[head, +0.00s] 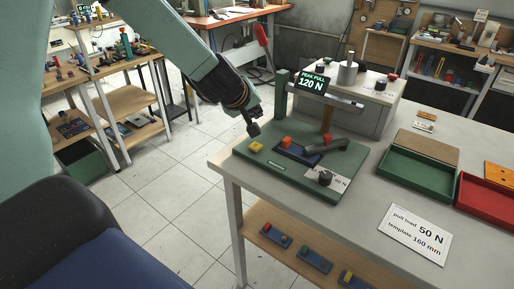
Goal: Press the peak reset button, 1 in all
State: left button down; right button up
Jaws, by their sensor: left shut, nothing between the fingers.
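A green test plate (294,184) lies on the near left corner of the grey table. A small yellow button (256,147) sits at its left corner; it may be the peak reset button, but I see no readable label on it. A dark display (310,82) above the plate reads "PEAK PULL 120 N". My left gripper (254,130) is shut and empty, pointing down just above the yellow button. A small gap seems to show between them. My right gripper is out of view.
On the plate are a blue block with orange parts (287,141), a grey lever (329,146) and a black knob (325,178). A green post (281,95) stands close right of my gripper. Green (414,183) and red (485,199) trays and a "pull load 50 N" card (414,235) lie right.

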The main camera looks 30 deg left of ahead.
aim_at(255, 147)
pick_arm(q)
jog(key=shift+a+f+b, duration=0.25)
jog(key=shift+f+b, duration=0.15)
jog(key=shift+f, duration=0.2)
jog(key=shift+a+f+b, duration=0.2)
jog(key=shift+f+b, duration=0.2)
jog(key=shift+f, duration=0.15)
jog(key=f+b, duration=0.4)
jog(key=b, duration=0.1)
jog(key=shift+d+f, duration=0.25)
jog(key=shift+f, duration=0.15)
jog(key=shift+a+f+b, duration=0.15)
jog(key=shift+f+b, duration=0.15)
jog(key=shift+f, duration=0.15)
jog(key=shift+d+r, duration=0.15)
jog(key=shift+d, duration=0.15)
jog(key=shift+a, duration=0.1)
jog(key=shift+a, duration=0.15)
jog(key=shift+d, duration=0.2)
jog(key=shift+a, duration=0.15)
